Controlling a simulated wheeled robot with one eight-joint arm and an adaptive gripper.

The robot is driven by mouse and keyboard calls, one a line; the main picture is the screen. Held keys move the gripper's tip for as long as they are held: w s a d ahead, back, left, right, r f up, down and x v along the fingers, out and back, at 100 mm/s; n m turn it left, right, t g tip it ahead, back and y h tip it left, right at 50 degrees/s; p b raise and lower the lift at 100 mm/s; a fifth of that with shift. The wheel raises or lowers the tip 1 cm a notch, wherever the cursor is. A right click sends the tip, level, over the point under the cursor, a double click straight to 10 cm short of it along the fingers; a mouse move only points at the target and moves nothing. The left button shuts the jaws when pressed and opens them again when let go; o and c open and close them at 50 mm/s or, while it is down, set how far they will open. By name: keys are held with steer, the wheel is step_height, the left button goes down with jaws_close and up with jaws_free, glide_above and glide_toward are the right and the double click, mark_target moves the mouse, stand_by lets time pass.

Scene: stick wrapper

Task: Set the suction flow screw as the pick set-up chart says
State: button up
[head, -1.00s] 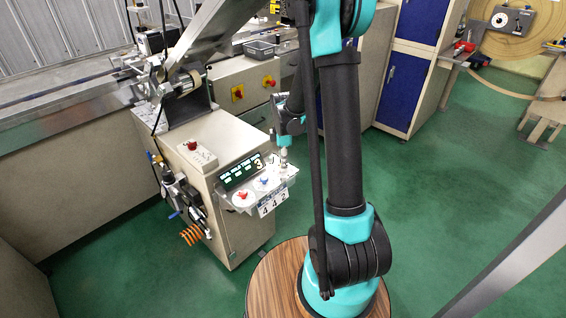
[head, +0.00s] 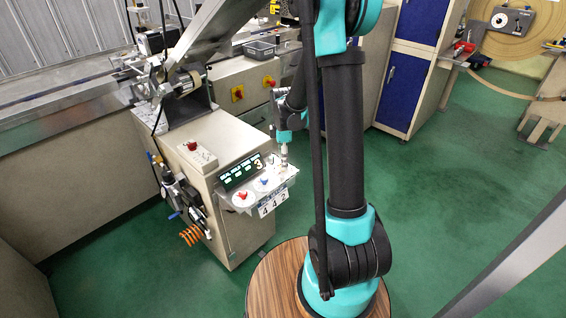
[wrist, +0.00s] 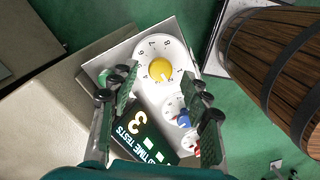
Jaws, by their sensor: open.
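The panel (head: 219,197) on the beige cabinet carries a row of dials. In the wrist view, a yellow knob (wrist: 160,69) sits on a large white numbered dial (wrist: 147,46), with a blue knob (wrist: 183,119) and a red knob (wrist: 194,148) further along. The red knob (head: 242,195) and blue knob (head: 262,181) also show in the head view. My gripper (wrist: 160,82) is open above the yellow knob, its fingers on either side; contact cannot be told. A small card reading 4 4 2 (head: 272,204) hangs at the panel's front. No lettering identifies the suction flow screw.
A dark display (head: 242,172) stands behind the dials and shows a 3. A red button box (head: 197,154) sits on the cabinet top. Air fittings and an orange coil (head: 191,235) hang at the cabinet's left.

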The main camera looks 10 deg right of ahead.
step_height(320, 180, up, 10)
steer(key=shift+r, duration=0.2)
steer(key=shift+s, duration=0.1)
stand_by(0.3)
steer(key=s+d+f+m+t, duration=0.2)
steer(key=s+m, duration=0.6)
steer(key=s, duration=0.3)
steer(key=s+d+f+m+t, duration=0.2)
steer(key=s+f+m, duration=0.1)
steer(key=s+m, duration=0.6)
steer(key=shift+s+f+m, duration=0.15)
steer(key=shift+s+m, duration=0.15)
steer(key=shift+s, duration=0.55)
